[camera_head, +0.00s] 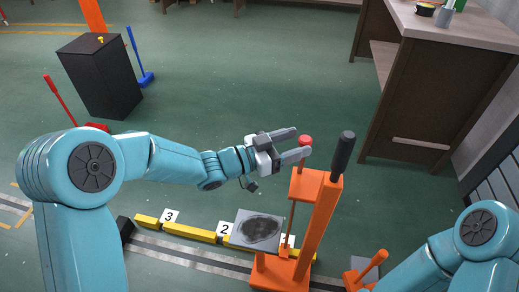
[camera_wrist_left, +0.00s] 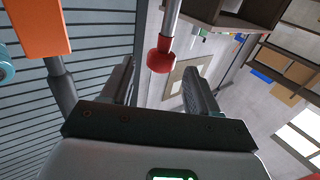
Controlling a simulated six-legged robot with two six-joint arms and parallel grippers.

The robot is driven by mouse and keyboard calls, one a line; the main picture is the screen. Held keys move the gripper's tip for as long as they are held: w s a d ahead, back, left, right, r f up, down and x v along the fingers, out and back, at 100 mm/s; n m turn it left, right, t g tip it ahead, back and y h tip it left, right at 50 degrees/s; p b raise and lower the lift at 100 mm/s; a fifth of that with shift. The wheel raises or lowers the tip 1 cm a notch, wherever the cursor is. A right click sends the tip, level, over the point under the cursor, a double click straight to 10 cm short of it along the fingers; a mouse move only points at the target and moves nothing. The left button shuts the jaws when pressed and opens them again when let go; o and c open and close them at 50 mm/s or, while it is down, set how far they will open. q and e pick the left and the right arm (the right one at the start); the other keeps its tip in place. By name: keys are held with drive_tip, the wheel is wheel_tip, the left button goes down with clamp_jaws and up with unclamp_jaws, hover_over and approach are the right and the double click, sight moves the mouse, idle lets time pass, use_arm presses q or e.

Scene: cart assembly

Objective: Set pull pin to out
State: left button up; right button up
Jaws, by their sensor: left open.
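The pull pin's red ball knob (camera_head: 305,140) sits at the top of a thin rod on the orange stand (camera_head: 315,220). It also shows in the left wrist view as a red knob (camera_wrist_left: 160,58) on a grey rod. My left gripper (camera_head: 299,142) is open, its two fingers pointing right toward the knob. In the left wrist view the knob lies between the two fingertips (camera_wrist_left: 160,72), with gaps on both sides. I cannot tell how deep it is between them. My right arm shows at the lower right, but its gripper is out of view.
A black-handled orange lever (camera_head: 342,155) stands just right of the knob. A grey plate with a dark patch (camera_head: 258,230) and yellow numbered blocks (camera_head: 190,232) lie below. A black cabinet (camera_head: 103,78) and wooden counter (camera_head: 435,90) stand behind. Open green floor lies between.

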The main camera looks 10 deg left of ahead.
use_arm(q)
drive_tip(key=p+v, duration=0.1)
drive_tip(key=v, duration=1.1)
drive_tip(key=shift+s+a+p, duration=0.2)
drive_tip(key=shift+a+p, duration=0.1)
drive_tip(key=shift+p, duration=0.1)
